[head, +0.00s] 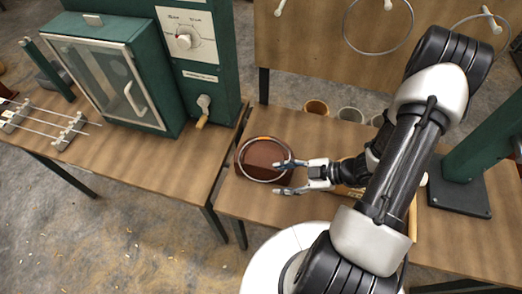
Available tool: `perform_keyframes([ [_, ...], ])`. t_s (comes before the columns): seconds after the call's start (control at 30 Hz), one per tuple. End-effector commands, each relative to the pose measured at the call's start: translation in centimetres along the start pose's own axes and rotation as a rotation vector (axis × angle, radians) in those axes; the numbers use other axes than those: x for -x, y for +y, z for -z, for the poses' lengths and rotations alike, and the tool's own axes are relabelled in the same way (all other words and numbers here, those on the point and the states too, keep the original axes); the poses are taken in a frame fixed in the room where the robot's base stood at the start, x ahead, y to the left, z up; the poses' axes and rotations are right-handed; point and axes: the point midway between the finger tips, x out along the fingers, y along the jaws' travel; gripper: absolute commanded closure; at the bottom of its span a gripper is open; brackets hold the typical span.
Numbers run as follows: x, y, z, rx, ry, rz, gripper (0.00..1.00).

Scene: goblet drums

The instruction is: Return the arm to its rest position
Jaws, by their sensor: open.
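My gripper (283,178) is open in the head view, over the right-hand wooden bench (230,195). Its fingers point left. The upper finger reaches over a metal ring (239,163) with a brown round piece (264,154) inside it. I cannot tell whether the finger touches the ring. My arm stretches from the lower middle up to the right and bends back down to the gripper, hiding part of the bench.
A green cabinet (176,100) with a glazed door and a dial panel (187,36) stand on the left bench (150,160). Small cups (317,107) stand behind the gripper. Rings (378,50) hang on a back board. A green post (462,165) stands at right.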

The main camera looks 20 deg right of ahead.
Motion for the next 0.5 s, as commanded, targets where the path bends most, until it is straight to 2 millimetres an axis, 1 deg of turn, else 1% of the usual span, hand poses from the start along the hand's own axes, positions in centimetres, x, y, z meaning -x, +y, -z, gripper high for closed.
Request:
perform_keyframes([
  [0.1,0.1,-0.1,0.1,0.005,0.001,0.003,0.46],
  [0.17,0.2,0.1,0.4,0.041,0.001,0.012,0.46],
  [0.27,0.5,0.7,2.0,0.213,0.002,0.053,0.46],
  [0.37,1.2,1.4,4.9,0.548,0.013,0.133,0.46],
  [0.4,1.5,1.6,6.3,0.714,0.024,0.175,0.46],
  [0.47,2.0,1.6,8.4,0.973,0.048,0.241,0.46],
  [0.5,2.3,1.6,9.8,1.145,0.069,0.285,0.46],
])
